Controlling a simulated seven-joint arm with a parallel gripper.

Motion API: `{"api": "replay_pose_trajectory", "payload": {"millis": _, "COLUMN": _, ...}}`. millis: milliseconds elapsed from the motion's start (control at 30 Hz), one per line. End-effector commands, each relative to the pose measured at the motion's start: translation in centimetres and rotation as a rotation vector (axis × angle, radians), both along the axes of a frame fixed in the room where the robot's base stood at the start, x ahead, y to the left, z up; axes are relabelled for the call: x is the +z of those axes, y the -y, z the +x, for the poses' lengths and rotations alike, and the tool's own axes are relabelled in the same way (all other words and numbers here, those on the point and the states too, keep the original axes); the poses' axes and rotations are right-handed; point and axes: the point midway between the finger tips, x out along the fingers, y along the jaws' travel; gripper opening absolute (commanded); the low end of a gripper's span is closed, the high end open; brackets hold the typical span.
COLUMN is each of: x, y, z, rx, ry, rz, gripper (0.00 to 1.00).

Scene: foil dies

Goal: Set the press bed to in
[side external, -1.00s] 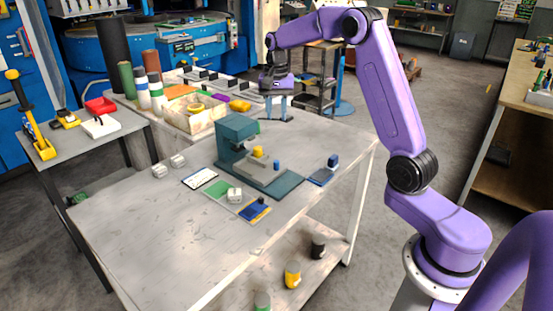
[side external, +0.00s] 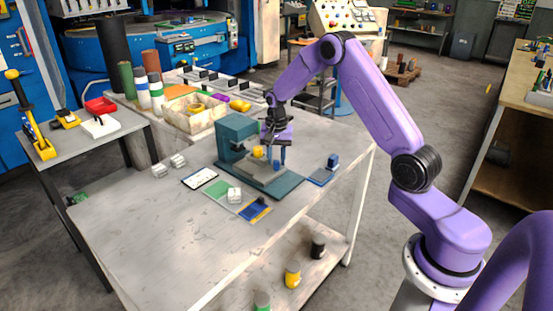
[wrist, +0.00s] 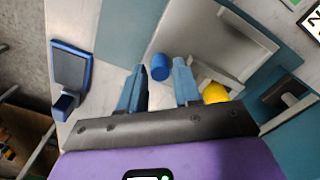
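The teal press (side external: 235,138) stands on the grey table, with its long teal base (side external: 285,187) reaching toward the right front. A pale grey bed plate (side external: 250,168) lies on the base; it also shows in the wrist view (wrist: 205,72). A small blue round knob (wrist: 160,67) stands by the bed's edge. A yellow knob (side external: 257,152) sits nearer the press column; it shows in the wrist view too (wrist: 215,93). My gripper (side external: 279,160) is low over the base, pointing down. Its fingers are open, and in the wrist view they appear either side of the blue knob, with no visible contact.
A blue stand with an upright block (side external: 325,171) is right of the press. A green mat (side external: 217,190), a pale block (side external: 234,195) and a blue pad (side external: 254,210) lie in front. A white card (side external: 199,178) is at left. The table's left front is clear.

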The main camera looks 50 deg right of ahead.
Motion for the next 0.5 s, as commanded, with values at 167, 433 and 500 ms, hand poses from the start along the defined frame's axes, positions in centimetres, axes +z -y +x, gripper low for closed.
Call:
{"api": "replay_pose_trajectory", "payload": {"millis": 167, "x": -0.64, "y": 0.00, "z": -0.03, "rx": 0.000, "ry": 0.000, "rz": 0.000, "gripper": 0.33}}
{"api": "replay_pose_trajectory", "payload": {"millis": 433, "x": -0.63, "y": 0.00, "z": -0.01, "rx": 0.000, "ry": 0.000, "rz": 0.000, "gripper": 0.17}}
{"api": "replay_pose_trajectory", "payload": {"millis": 500, "x": -0.62, "y": 0.00, "z": -0.01, "rx": 0.000, "ry": 0.000, "rz": 0.000, "gripper": 0.00}}
